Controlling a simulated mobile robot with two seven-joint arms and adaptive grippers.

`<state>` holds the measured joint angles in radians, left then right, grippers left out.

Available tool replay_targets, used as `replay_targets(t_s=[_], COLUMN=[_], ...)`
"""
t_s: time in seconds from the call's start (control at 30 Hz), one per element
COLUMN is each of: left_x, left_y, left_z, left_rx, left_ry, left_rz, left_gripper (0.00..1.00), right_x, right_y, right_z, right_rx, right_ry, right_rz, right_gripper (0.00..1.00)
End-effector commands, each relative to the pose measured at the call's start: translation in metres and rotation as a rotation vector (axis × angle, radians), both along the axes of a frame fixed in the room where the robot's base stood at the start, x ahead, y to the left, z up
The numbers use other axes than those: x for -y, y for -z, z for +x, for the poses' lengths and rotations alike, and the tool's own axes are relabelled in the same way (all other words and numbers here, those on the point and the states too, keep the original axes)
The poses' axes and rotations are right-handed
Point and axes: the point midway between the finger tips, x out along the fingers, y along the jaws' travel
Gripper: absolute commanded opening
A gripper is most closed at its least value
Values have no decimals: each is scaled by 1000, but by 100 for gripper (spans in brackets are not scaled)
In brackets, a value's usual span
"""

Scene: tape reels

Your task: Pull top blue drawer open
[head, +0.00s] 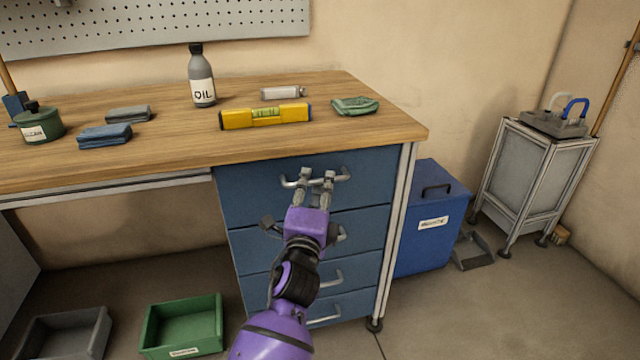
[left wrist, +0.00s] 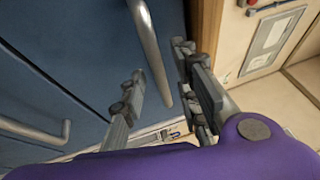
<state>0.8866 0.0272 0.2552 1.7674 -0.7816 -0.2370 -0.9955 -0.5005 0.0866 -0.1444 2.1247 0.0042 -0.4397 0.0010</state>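The top blue drawer (head: 250,190) is the uppermost in the blue drawer unit under the wooden bench top. It looks shut, flush with the drawers below. Its pale metal bar handle (head: 342,177) runs across its front; a bar handle also shows in the left wrist view (left wrist: 150,50). My left gripper (head: 316,176) is at this handle, fingers pointing at the drawer front. In the left wrist view its two fingers (left wrist: 165,88) are apart, with the bar appearing between them. Contact with the bar cannot be told. My right gripper is in neither view.
The bench top (head: 360,135) holds an oil bottle (head: 202,85), a yellow level (head: 265,116) and folded cloths. Lower drawers (head: 255,250) have similar handles. A blue bin (head: 430,225) stands right of the unit. Green (head: 183,325) and grey (head: 65,335) trays lie on the floor.

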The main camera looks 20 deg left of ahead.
Motion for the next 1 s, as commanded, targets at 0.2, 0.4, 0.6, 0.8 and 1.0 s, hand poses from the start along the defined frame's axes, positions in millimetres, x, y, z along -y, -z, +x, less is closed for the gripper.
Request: replay_targets(t_s=[0.2, 0.4, 0.6, 0.8, 1.0], left_x=[-3, -4, -4, -3, -4], left_y=[-2, -3, -3, -2, -2], left_z=[17, 18, 18, 18, 18], left_rx=[-2, -2, -2, -2, -2], left_ry=[0, 0, 0, 0, 0], left_rz=[-2, -2, -2, -2, -1], left_gripper=[29, 29, 11, 0, 0], right_x=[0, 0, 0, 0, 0], right_y=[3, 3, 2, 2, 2], right_z=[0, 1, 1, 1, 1], right_rx=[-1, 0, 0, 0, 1], right_ry=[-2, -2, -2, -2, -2], right_rz=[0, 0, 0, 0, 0], right_gripper=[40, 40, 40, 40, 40])
